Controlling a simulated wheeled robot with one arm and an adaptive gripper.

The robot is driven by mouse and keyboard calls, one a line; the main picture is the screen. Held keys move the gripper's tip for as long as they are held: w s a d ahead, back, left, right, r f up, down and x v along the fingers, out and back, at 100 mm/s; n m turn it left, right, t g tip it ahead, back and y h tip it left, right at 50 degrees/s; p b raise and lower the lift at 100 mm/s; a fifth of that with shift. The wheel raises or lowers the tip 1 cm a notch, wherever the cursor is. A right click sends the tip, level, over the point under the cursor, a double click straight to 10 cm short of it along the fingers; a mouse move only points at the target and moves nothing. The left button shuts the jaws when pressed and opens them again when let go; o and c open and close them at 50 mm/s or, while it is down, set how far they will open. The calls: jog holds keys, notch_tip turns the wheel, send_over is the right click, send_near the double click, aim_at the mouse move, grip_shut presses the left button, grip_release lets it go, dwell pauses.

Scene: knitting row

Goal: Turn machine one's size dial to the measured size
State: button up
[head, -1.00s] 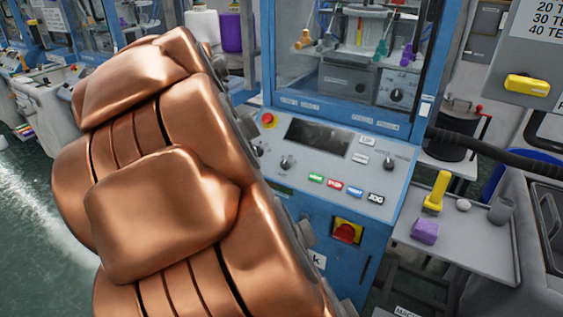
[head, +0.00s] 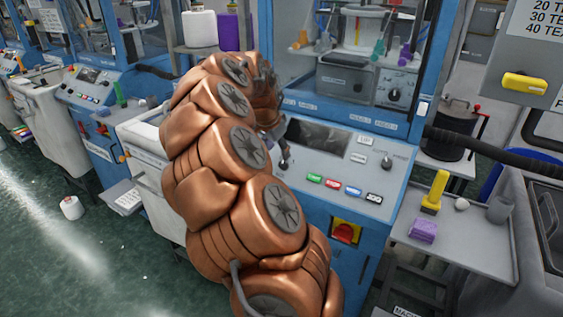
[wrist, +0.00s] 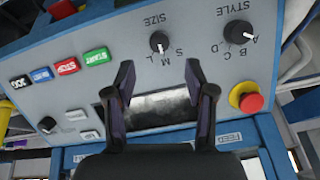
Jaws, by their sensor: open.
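Machine one's blue-grey control panel (head: 330,178) stands in front of me. In the wrist view the panel appears upside down. The black size dial (wrist: 159,41) sits there beside the letters S, M and L. Its white mark seems to point near M, but it is small. My gripper (wrist: 160,70) is open and empty, its two dark fingers spread over the display, with the dial just beyond and between the fingertips. I cannot tell its distance from the panel. In the head view my arm and gripper hide the dial's area.
The style dial (wrist: 238,31), pointing near A, and a red emergency button (wrist: 250,100) are to the right in the wrist view. Coloured buttons (wrist: 67,67) lie to the left. A side table (head: 400,232) holds a yellow tool (head: 435,192) and purple block (head: 423,230).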

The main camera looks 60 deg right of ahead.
aim_at(282, 163)
jog(key=shift+p+x, duration=0.7)
jog(key=shift+x, duration=2.85)
jog(key=shift+c, duration=0.2)
grip_shut()
